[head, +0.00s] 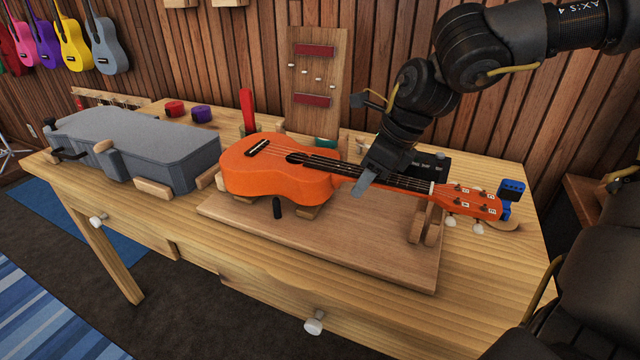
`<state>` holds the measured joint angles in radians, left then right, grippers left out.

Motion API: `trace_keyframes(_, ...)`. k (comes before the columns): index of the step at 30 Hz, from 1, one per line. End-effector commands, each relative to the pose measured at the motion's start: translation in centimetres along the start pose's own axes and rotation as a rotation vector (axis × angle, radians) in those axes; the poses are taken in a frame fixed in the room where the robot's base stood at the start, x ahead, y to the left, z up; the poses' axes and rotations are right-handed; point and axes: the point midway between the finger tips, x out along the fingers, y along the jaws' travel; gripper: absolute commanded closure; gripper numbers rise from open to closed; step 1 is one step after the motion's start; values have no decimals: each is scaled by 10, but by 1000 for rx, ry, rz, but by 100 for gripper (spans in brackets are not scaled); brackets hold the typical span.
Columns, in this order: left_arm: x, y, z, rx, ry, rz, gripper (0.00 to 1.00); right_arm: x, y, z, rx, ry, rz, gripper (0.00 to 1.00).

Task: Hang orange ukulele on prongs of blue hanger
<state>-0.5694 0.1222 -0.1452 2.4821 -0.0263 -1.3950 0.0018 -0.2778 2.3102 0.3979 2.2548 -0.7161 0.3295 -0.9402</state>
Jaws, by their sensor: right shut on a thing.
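The orange ukulele (280,178) lies face up, resting on wooden supports on a wooden board (370,248) on the workbench. Its body is at the left and its headstock at the right, with a small blue clip-on device (512,188) at the headstock's end. My right gripper (366,180) comes down from above and is shut on the ukulele's neck near the body. The gripper hides part of the neck. My left gripper is not in view. I cannot see a blue hanger in this view.
A grey instrument case (130,145) stands on the bench's left part. A red upright object (247,110) and a tool board (317,75) stand behind the ukulele. Several ukuleles, including a yellow one (74,50), hang on the wooden wall at upper left. Open floor lies in front.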

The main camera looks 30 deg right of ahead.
Motion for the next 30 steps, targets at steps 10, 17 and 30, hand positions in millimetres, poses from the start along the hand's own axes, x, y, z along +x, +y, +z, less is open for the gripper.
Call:
trace_keyframes(10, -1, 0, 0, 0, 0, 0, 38, -2, 0, 1, -1, -3, -1, 100)
trace_keyframes(17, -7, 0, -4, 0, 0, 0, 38, -11, 0, 5, -1, -3, -2, 100)
trace_keyframes(30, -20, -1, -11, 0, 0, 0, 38, -32, 0, 15, -1, -3, -2, 100)
